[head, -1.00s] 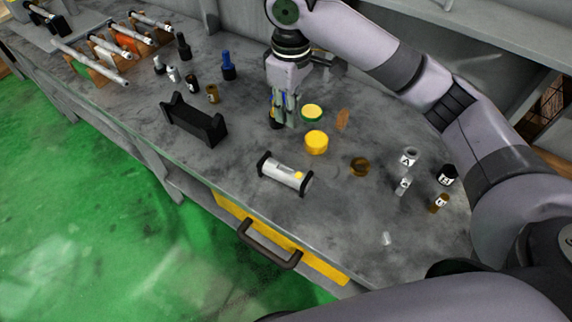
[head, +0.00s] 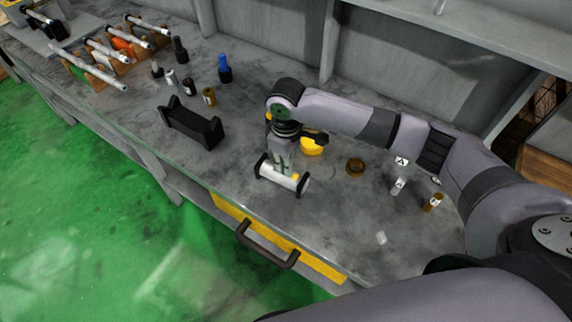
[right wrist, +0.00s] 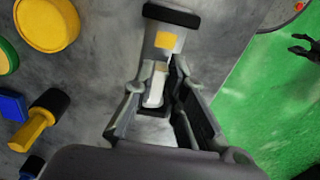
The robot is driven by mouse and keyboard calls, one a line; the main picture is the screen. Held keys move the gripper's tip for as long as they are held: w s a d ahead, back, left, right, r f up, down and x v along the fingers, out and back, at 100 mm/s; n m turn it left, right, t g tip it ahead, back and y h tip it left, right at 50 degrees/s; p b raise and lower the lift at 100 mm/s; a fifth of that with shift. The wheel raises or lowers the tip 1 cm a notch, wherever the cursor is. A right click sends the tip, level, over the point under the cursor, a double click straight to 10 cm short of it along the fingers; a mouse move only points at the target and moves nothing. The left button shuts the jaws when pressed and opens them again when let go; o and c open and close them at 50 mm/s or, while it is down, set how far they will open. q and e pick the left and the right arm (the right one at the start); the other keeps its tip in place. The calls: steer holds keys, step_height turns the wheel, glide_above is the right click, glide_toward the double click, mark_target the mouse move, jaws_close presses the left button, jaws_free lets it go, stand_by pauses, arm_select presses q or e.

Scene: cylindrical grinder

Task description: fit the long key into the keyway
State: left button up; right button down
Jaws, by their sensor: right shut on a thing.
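A grey cylindrical shaft (head: 277,174) lies in a cradle with black end plates (head: 304,184), near the front edge of the bench. It carries a small yellow patch (right wrist: 166,41) near one end in the right wrist view. My right gripper (head: 284,166) points down at the shaft's middle. A dark forked part (right wrist: 304,46), perhaps my left gripper, shows at the wrist view's right edge.
An empty black cradle (head: 193,125) stands to the left. A yellow round piece (head: 312,146) is just behind the gripper. Bare bench lies right of the shaft.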

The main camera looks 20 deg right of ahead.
steer(key=shift+f, duration=0.9)
steer(key=shift+f, duration=0.2)
steer(key=shift+s+f, duration=0.4)
steer(key=shift+f, duration=0.05)
steer(key=c, duration=1.8)
jaws_free()
steer(key=shift+f, duration=0.1)
steer(key=shift+c, duration=0.2)
steer(key=shift+o, duration=1)
steer(key=shift+w+f, duration=0.15)
steer(key=shift+w, duration=0.1)
